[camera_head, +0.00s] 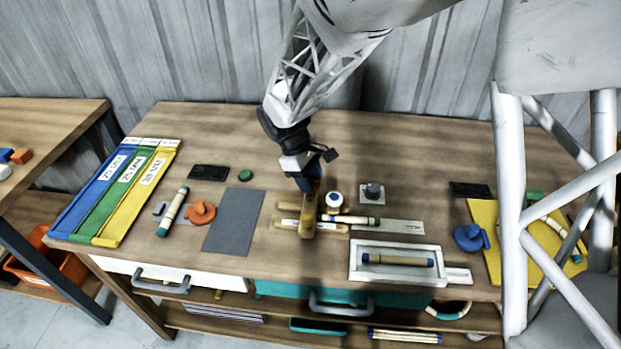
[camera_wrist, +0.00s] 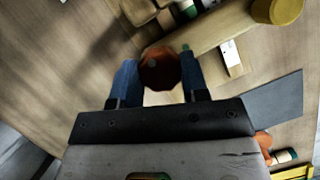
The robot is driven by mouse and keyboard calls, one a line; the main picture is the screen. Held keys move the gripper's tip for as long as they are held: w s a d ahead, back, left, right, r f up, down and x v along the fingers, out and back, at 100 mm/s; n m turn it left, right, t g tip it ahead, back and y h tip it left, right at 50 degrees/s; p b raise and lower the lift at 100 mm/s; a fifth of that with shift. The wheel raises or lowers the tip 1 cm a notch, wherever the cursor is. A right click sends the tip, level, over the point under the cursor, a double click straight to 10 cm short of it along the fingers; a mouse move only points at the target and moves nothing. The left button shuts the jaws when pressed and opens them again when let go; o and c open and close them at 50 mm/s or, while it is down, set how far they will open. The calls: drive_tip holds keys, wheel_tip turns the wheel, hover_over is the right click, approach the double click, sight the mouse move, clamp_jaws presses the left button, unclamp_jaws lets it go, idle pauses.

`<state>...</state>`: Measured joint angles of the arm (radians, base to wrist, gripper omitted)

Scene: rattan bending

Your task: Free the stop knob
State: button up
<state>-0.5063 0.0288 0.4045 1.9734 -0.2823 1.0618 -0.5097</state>
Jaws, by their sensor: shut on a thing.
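The stop knob (camera_wrist: 160,66), a reddish-brown faceted knob, sits between the blue fingers of my gripper (camera_wrist: 161,80) in the wrist view. The fingers are shut on its sides. In the head view my gripper (camera_head: 313,184) points down at the back end of a wooden bending fixture (camera_head: 308,220), and only a little red shows beside the fingers. The fixture's wooden bar (camera_wrist: 215,30) has a yellow round end (camera_wrist: 278,10) in the wrist view. The knob's underside and its seat are hidden.
A white-and-blue round pot (camera_head: 333,199) and a dark knob on a grey plate (camera_head: 373,193) stand close to the right. A rattan stick (camera_head: 350,219) lies by the fixture. A grey mat (camera_head: 232,222) lies left, a white tray (camera_head: 355,262) front right. The table behind is clear.

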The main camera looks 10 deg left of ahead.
drive_tip(key=o, duration=0.9)
drive_tip(key=shift+r, duration=0.1)
drive_tip(key=shift+v, duration=3.85)
drive_tip(key=s+d+r+m+y, duration=0.1)
drive_tip(key=s+d+r+m, duration=0.15)
drive_tip(key=d, duration=0.35)
drive_tip(key=s+d+r+m+t+y, duration=0.1)
drive_tip(key=s+d+r+m, duration=0.1)
drive_tip(key=s+d+r, duration=0.3)
drive_tip(key=s+d+r+m+y, duration=0.1)
drive_tip(key=s+d+r+m, duration=0.1)
drive_tip(key=d, duration=0.4)
drive_tip(key=shift+s+d+r+m+t+y, duration=0.25)
drive_tip(key=shift+s+d+m+t, duration=0.3)
drive_tip(key=shift+s+d+m, duration=1.25)
drive_tip(key=shift+s+d+r+m+t+y, duration=0.25)
drive_tip(key=shift+s+d+m+t, duration=0.35)
drive_tip(key=shift+s+d, duration=2.25)
drive_tip(key=shift+s+d+r+m+t+y, duration=0.1)
drive_tip(key=shift+s+d+r+m+t, duration=0.3)
drive_tip(key=shift+s+d+m, duration=2)
